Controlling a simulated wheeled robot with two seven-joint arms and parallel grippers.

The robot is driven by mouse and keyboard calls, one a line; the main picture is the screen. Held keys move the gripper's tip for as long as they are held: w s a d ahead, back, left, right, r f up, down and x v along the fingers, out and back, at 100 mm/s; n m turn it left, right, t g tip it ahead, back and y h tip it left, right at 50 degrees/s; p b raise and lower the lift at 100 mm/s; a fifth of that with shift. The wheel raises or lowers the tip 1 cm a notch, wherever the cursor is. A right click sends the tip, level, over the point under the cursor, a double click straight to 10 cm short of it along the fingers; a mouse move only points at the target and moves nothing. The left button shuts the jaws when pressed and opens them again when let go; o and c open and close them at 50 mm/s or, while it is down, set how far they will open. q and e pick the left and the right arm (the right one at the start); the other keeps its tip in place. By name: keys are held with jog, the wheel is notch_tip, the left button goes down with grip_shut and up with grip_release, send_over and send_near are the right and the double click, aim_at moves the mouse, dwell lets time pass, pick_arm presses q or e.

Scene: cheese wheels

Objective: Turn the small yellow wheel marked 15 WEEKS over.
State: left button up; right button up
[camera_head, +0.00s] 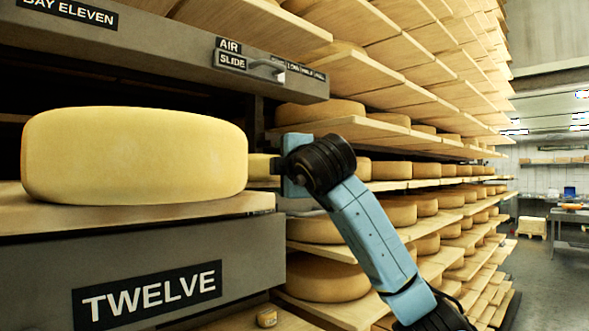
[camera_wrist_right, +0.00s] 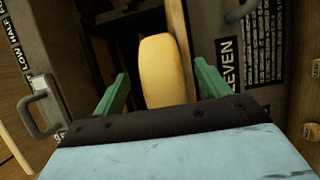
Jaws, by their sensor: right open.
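A yellow wheel (camera_wrist_right: 165,70) shows between my right gripper's two green fingers in the right wrist view, with gaps to both fingers. No 15 WEEKS mark is legible on it. In the head view, a small yellow part (camera_head: 262,167) shows beside my right gripper (camera_head: 279,166), partly hidden behind a large yellow wheel (camera_head: 135,155); it looks like the same wheel. My right gripper (camera_wrist_right: 160,70) is open, pointing into the bay. I cannot tell whether the fingers reach alongside the wheel. My left gripper is not in view.
The large wheel rests on a board (camera_head: 140,210) above the TWELVE front (camera_head: 150,290). A grey beam (camera_head: 170,42) with a handle (camera_head: 266,66) runs above. Shelves of wheels (camera_head: 400,212) stand behind my right arm. A small labelled piece (camera_head: 267,317) lies low in front. The right aisle is open.

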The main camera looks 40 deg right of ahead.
jog(key=b+v, duration=0.4)
jog(key=v, duration=0.8)
jog(key=shift+s+r, duration=0.1)
